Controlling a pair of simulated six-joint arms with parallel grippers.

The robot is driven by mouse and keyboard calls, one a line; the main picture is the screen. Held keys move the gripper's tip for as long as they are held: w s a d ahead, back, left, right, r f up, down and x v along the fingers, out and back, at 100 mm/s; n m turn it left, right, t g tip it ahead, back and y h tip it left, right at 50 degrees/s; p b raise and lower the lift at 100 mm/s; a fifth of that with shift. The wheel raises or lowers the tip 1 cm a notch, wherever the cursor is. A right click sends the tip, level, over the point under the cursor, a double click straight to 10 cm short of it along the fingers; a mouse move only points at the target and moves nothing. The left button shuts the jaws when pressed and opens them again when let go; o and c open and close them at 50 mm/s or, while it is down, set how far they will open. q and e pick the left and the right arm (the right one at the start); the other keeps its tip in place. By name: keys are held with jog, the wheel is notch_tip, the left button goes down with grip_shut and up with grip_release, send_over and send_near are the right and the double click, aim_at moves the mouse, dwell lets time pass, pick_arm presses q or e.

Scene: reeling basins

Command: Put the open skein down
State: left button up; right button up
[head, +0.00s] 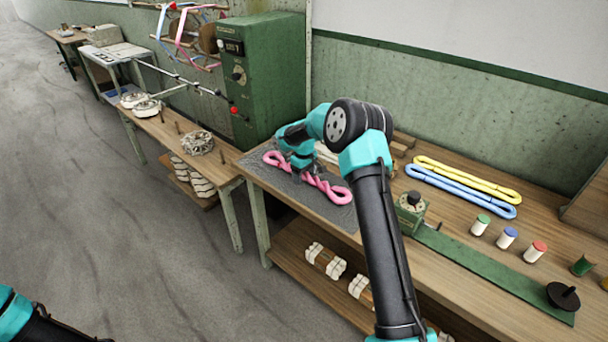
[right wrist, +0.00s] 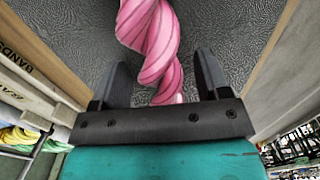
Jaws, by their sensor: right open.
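A pink skein (head: 318,184), twisted like a rope with a loop at each end, lies on a dark grey mat (head: 252,167) at the left end of the workbench. My right gripper (head: 300,170) is down over the skein's left half and hides part of it. In the right wrist view the fingers of my right gripper (right wrist: 158,82) are apart, with the pink skein (right wrist: 150,40) running between them. I see no clear gap or contact between fingers and skein. Only a piece of my left arm shows at the bottom left; its gripper is out of view.
Yellow (head: 468,179) and blue (head: 460,190) skeins lie side by side behind a green box with a knob (head: 411,212). Several small spools stand on the right. A tall green cabinet (head: 262,75) rises behind the mat. The lower shelf holds white bundles (head: 325,261).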

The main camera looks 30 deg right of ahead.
notch_tip(320, 180, up, 12)
jog(key=shift+r, duration=0.15)
dwell(0.6)
dwell(0.5)
